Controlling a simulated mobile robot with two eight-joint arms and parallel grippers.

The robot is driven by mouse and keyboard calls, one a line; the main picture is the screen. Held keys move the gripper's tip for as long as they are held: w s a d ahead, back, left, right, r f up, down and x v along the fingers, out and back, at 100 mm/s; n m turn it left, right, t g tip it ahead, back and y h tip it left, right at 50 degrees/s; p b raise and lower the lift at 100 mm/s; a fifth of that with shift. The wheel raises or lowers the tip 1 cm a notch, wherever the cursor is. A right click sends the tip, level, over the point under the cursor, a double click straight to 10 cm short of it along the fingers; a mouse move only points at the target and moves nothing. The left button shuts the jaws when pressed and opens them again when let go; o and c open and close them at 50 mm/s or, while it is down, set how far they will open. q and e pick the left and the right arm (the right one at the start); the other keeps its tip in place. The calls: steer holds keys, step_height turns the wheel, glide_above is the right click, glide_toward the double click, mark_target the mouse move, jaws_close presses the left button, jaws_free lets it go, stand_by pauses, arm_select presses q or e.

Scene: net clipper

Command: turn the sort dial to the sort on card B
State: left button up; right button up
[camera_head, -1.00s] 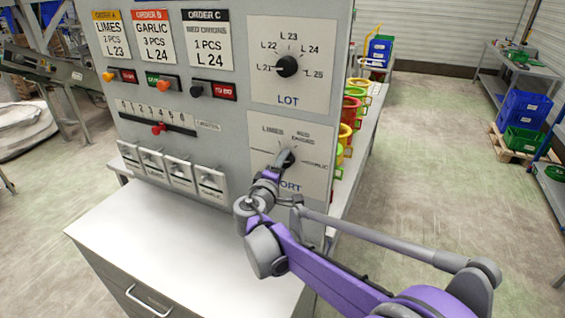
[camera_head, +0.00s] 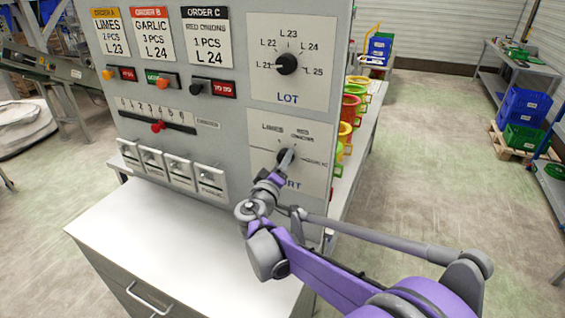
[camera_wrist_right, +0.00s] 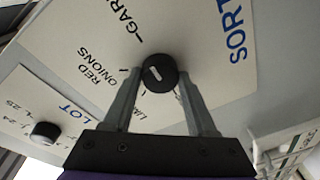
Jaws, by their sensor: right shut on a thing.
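The sort dial (camera_wrist_right: 158,73) is a black round knob with a short white mark, on a white plate (camera_wrist_right: 200,30) labelled GARLIC, RED ONIONS and LIMES. I cannot tell surely which label the mark points at. My right gripper (camera_wrist_right: 156,78) has its two grey fingers on either side of the knob and is shut on it. In the head view the right gripper (camera_head: 286,160) hides part of the sort dial and the plate's lettering. Card B (camera_head: 153,38), with the orange-red header, reads GARLIC, 3 PCS, L 24. My left gripper is not in view.
The lot dial (camera_head: 287,65) is just above, its mark towards L 21. To the left are a slider with a red knob (camera_head: 158,126), several white switches (camera_head: 178,168) and coloured buttons. A white counter (camera_head: 190,245) lies below. Coloured bins (camera_head: 350,105) stand behind the panel's right edge.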

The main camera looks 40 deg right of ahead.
steer(key=o, duration=1.4)
steer(key=shift+c, duration=0.2)
steer(key=v, duration=1.1)
steer(key=shift+b, duration=0.35)
steer(key=shift+d, duration=0.1)
steer(key=s+a+f+g+y, duration=0.4)
steer(key=s+f+y, duration=0.4)
steer(key=f, duration=0.4)
steer(key=s+a+f+y, duration=0.6)
steer(key=s+a+f, duration=0.1)
steer(key=a, duration=0.5)
steer(key=shift+s+y, duration=0.4)
